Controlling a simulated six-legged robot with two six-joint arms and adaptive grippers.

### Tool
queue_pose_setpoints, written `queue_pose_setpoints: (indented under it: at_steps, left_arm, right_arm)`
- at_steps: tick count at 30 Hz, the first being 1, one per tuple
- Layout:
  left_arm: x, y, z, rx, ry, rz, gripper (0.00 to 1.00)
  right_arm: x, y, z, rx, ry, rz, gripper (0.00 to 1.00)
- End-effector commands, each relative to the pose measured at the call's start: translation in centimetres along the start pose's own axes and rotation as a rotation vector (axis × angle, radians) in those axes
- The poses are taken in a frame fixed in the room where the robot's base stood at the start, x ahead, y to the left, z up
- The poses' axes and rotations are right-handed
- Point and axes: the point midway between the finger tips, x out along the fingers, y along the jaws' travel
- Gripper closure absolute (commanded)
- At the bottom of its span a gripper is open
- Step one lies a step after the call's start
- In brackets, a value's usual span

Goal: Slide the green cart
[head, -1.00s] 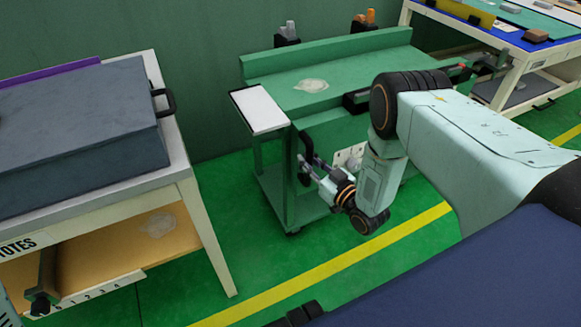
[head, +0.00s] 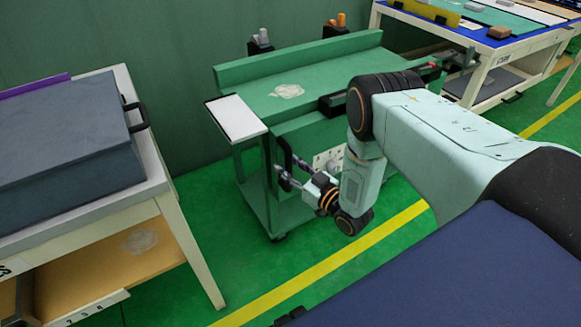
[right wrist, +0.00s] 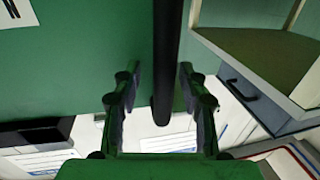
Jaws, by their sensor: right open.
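The green cart (head: 330,62) stands against the green wall in the middle of the head view. It has a white side shelf (head: 236,118) at its left end and a black upright handle (head: 285,155) below its near left corner. My right gripper (head: 280,178) is at this handle with its fingers open. In the right wrist view the black handle bar (right wrist: 167,45) runs between the two open fingers of the gripper (right wrist: 158,80), with narrow gaps on both sides. My left gripper is not in view.
A table (head: 180,220) with a large grey case (head: 70,140) stands at the left. A blue-topped workbench (head: 470,35) stands at the back right. A yellow floor line (head: 300,282) runs in front of the cart. Green floor is clear between the left table and the cart.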

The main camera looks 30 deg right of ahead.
Motion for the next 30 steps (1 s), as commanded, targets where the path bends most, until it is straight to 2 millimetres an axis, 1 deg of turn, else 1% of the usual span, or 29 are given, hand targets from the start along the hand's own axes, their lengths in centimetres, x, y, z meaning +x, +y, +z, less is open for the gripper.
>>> queue_pose_setpoints:
  at_steps: [2, 5, 12, 18, 21, 24, 30]
  left_arm:
    - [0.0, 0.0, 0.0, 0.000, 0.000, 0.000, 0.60]
    - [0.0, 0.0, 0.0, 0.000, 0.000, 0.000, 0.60]
    - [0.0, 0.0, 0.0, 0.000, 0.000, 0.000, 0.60]
    - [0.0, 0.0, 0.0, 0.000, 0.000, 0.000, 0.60]
    - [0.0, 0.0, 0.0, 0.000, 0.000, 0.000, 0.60]
    - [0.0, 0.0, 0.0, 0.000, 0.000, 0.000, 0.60]
    - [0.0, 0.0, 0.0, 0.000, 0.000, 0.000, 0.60]
  right_arm:
    - [-0.6, 0.1, 0.0, 0.000, -0.001, 0.002, 0.58]
    - [-1.9, 0.1, 0.1, 0.002, -0.003, 0.003, 0.58]
    - [-6.9, 0.1, 0.1, 0.002, -0.005, 0.005, 0.58]
    - [-10.2, 0.1, 0.0, 0.001, -0.004, 0.005, 0.58]
    - [-11.2, 0.0, 0.1, 0.000, -0.004, 0.003, 0.58]
    - [-11.8, 0.0, 0.0, 0.000, -0.003, 0.003, 0.58]
    - [-12.0, 0.0, 0.0, 0.000, -0.002, 0.002, 0.58]
